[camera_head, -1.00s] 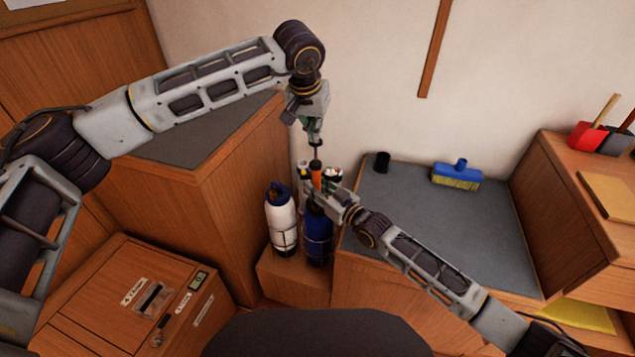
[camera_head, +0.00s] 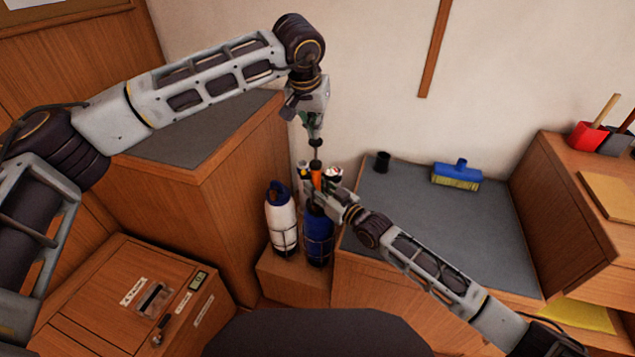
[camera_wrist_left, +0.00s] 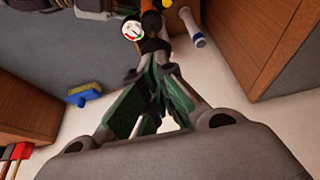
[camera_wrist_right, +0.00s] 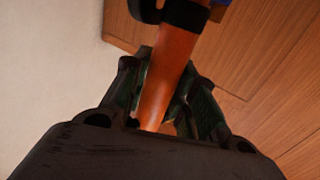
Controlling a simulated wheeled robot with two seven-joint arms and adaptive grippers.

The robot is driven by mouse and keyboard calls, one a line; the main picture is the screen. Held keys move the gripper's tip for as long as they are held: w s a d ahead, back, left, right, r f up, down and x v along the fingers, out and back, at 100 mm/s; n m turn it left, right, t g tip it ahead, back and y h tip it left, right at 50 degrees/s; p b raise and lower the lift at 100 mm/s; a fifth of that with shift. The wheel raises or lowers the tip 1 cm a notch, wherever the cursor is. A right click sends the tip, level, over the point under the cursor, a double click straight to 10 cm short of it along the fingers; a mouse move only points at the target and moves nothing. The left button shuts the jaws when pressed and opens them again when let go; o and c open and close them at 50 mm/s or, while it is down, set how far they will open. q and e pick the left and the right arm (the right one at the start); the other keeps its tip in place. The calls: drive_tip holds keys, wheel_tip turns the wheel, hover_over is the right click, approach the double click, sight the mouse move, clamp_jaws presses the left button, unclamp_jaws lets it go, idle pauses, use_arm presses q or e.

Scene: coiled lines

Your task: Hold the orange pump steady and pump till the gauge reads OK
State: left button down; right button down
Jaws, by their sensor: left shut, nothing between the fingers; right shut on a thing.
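The orange pump (camera_head: 316,178) stands upright behind the blue bottle. My right gripper (camera_head: 322,192) is shut around its orange body, also filling the right wrist view (camera_wrist_right: 165,85). The pump's black handle (camera_head: 315,144) stands above the body on a thin rod. My left gripper (camera_head: 313,130) is shut and empty, pointing down with its tips close over the handle; I cannot tell whether they touch. The round gauge (camera_wrist_left: 132,30) has a white face with red and green marks in the left wrist view; its reading is too small to tell.
A white bottle (camera_head: 281,222) and a blue bottle (camera_head: 318,236) stand in wire holders on a low wooden step. A tall cabinet (camera_head: 240,190) is at left. A grey counter (camera_head: 440,225) at right holds a black cup (camera_head: 382,162) and a blue brush (camera_head: 458,175).

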use_arm(q)
drive_tip(key=shift+r, duration=2.5)
use_arm(e)
drive_tip(key=c, duration=1.1)
unclamp_jaws()
drive_tip(key=shift+d, duration=0.1)
drive_tip(key=shift+v, duration=5.95)
